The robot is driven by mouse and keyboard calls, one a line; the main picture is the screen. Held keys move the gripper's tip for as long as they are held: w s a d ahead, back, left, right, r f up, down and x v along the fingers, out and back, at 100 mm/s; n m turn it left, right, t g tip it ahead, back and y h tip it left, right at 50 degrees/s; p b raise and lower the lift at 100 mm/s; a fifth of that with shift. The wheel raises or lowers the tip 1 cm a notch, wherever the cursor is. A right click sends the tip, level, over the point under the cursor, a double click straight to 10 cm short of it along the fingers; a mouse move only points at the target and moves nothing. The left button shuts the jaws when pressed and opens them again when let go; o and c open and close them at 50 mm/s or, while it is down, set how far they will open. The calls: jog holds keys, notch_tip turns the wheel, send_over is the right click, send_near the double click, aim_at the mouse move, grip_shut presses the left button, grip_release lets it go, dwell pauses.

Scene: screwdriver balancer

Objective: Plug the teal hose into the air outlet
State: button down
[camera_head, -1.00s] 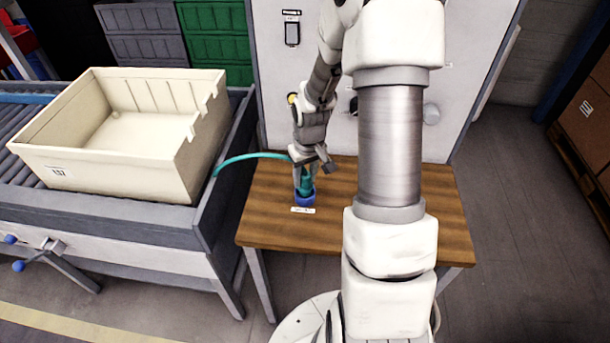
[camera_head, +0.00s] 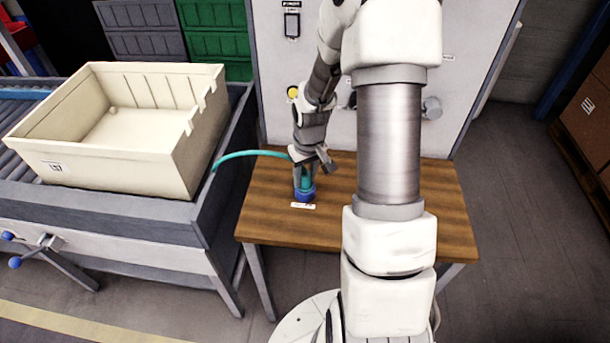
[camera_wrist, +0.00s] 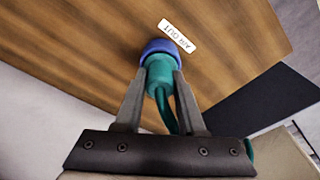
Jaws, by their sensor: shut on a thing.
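The teal hose (camera_head: 250,155) arches from the left, beside the conveyor, to the wooden table. Its teal end (camera_wrist: 159,72) is between the fingers of my gripper (camera_wrist: 160,80), which is shut on it. The blue air outlet (camera_wrist: 160,47) is on the table, next to a white label reading "AIR OUT" (camera_wrist: 177,36). In the head view the outlet (camera_head: 304,196) is directly below my gripper (camera_head: 305,178). The hose end meets the outlet's rim in the wrist view; how deep it sits inside cannot be told.
The wooden table (camera_head: 400,225) is otherwise clear around the outlet. A cream crate (camera_head: 110,165) stands on the conveyor to the left. A grey panel (camera_head: 275,100) with a yellow knob (camera_head: 292,92) and a switch (camera_head: 291,24) rises behind the table.

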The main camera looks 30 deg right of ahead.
jog(key=shift+c, duration=2.1)
grip_release()
notch_tip(320, 180, up, 17)
jog(key=s+p, duration=0.2)
jog(key=shift+r, duration=0.2)
